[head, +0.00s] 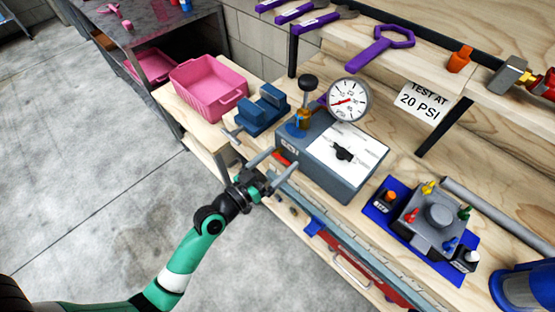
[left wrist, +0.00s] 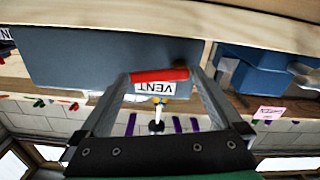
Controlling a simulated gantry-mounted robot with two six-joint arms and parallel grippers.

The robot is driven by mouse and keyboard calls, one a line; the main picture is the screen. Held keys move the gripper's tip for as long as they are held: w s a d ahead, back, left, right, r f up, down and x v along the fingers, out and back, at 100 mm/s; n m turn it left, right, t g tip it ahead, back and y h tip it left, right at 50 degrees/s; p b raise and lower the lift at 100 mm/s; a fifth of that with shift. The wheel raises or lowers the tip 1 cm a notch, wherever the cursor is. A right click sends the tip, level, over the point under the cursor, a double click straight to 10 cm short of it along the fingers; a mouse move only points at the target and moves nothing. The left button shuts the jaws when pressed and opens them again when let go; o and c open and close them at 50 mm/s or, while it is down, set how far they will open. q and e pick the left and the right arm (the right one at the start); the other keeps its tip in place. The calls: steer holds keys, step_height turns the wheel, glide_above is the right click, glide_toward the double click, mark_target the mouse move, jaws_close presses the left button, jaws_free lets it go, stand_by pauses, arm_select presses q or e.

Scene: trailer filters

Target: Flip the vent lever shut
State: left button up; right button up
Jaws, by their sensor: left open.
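The red vent lever (left wrist: 160,75) lies along the lower front of the grey test box (head: 317,172), beside a white VENT label (left wrist: 155,88) that appears upside down in the left wrist view. The lever also shows in the head view (head: 287,155) as a small red strip. My left gripper (head: 283,161) is open in front of the box. In the left wrist view its fingertips (left wrist: 161,79) are at either end of the lever, with nothing clamped between them. I cannot tell whether either finger touches the lever. My right gripper is not in view.
A blue vise (head: 262,110) and pink bin (head: 208,86) are to the left. A blue mat (head: 380,208) with fittings is to the right. Open floor lies in front.

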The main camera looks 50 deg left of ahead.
arm_select(q)
steer(key=c, duration=1.1)
steer(key=shift+f+m+b, duration=0.4)
steer(key=shift+m+b, duration=0.1)
steer(key=shift+b, duration=0.35)
steer(key=shift+d+m+b, duration=0.1)
steer(key=shift+m+b, duration=0.3)
steer(key=shift+m, duration=0.1)
steer(key=shift+r, duration=0.1)
steer(key=o, duration=1.1)
steer(key=shift+s, duration=0.15)
